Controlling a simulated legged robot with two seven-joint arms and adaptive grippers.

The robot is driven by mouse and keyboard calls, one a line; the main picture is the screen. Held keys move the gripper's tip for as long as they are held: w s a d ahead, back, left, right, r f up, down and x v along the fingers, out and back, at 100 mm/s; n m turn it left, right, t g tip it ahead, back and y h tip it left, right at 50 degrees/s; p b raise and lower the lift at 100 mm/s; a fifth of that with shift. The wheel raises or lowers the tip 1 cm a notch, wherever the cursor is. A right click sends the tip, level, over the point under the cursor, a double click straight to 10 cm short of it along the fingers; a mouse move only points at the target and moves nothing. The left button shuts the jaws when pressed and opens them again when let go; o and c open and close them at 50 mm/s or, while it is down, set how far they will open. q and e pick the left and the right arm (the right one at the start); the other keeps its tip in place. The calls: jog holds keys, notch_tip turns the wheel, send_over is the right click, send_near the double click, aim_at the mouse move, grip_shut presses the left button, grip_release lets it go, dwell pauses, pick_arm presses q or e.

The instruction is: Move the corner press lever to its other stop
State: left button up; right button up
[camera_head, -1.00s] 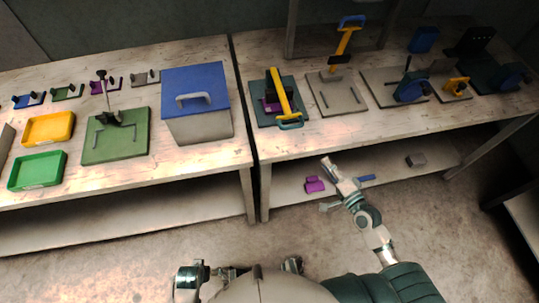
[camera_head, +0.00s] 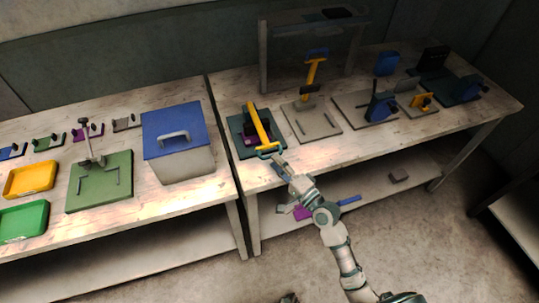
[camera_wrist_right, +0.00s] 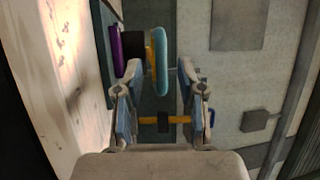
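A press on a dark green base (camera_head: 236,134) stands at the left end of the right-hand bench. Its yellow lever (camera_head: 259,128) leans toward the front edge and ends in a teal handle (camera_head: 270,151). A purple piece sits beneath the lever. My right gripper (camera_head: 279,163) is at the bench's front edge, close to the teal handle. In the right wrist view the open gripper (camera_wrist_right: 158,75) has the teal handle (camera_wrist_right: 162,62) ahead between its fingertips; I cannot tell whether they touch. The purple piece (camera_wrist_right: 117,52) shows left of it.
A second press on a grey base (camera_head: 318,125) has an upright yellow lever (camera_head: 311,75) with a blue handle. A blue-lidded box (camera_head: 180,150) stands on the left-hand bench. Blue fixtures (camera_head: 380,106) stand farther right. A lower shelf (camera_head: 370,185) holds loose pieces.

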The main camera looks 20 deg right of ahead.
aim_at(270, 156)
jog(key=w, duration=0.3)
jog(key=shift+r, duration=0.2)
jog(key=shift+w+a, duration=0.15)
jog(key=shift+w, duration=0.05)
jog(key=shift+a+r, duration=0.1)
jog(key=shift+a, duration=0.65)
jog(key=c, duration=0.7)
jog(key=shift+w+d, duration=0.1)
jog(key=shift+d, duration=0.15)
grip_shut()
